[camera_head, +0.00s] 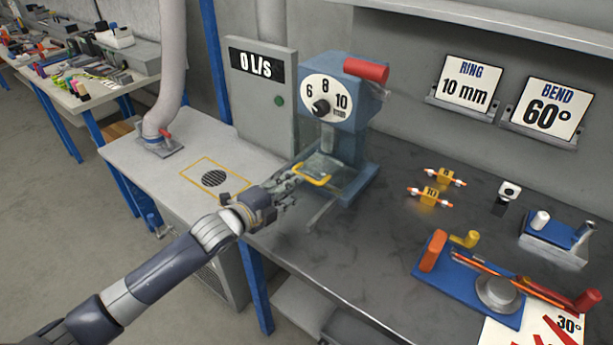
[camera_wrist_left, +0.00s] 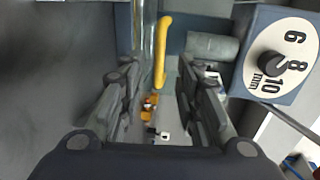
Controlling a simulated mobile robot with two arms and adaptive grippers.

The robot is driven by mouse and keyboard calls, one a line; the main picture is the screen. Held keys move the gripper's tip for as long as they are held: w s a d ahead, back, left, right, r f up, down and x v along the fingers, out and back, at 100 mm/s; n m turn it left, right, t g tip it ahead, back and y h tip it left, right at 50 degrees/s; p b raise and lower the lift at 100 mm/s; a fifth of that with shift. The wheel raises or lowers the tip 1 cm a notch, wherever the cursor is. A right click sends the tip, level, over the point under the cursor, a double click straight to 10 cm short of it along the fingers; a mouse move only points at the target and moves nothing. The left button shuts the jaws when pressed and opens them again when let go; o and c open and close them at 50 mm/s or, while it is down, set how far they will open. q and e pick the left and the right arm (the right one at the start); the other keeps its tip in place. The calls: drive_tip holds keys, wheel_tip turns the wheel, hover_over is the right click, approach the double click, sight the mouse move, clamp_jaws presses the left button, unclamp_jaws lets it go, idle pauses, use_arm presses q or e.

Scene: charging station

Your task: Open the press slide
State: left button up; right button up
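The blue press (camera_head: 345,95) stands at the back of the dark bench, with a white dial marked 6, 8, 10 and a red cylinder on top. Its slide, a clear panel (camera_head: 325,163) with a yellow handle (camera_head: 312,175), is at the press's lower front. My left gripper (camera_head: 291,184) is just left of and in front of the handle. In the left wrist view my left gripper (camera_wrist_left: 156,72) is open, and the yellow handle (camera_wrist_left: 161,50) shows between the fingertips with gaps on both sides. I cannot tell whether it lies within the fingers' reach. My right gripper is not in view.
A grey cabinet (camera_head: 262,95) reading 0 L/s stands left of the press. Two orange pieces (camera_head: 437,187) lie to the right, and a blue bending jig (camera_head: 465,285) is at the front right. The bench between press and jig is mostly clear.

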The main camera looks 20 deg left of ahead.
sight(306, 176)
use_arm(q)
drive_tip(key=x, duration=0.3)
drive_tip(key=shift+w+d+f, duration=0.15)
drive_tip(key=shift+w, duration=0.15)
drive_tip(key=x, duration=0.2)
drive_tip(key=shift+w+d, duration=0.1)
drive_tip(key=shift+w, duration=0.2)
drive_tip(key=shift+w+d+f, duration=0.1)
drive_tip(key=shift+w, duration=0.25)
clamp_jaws()
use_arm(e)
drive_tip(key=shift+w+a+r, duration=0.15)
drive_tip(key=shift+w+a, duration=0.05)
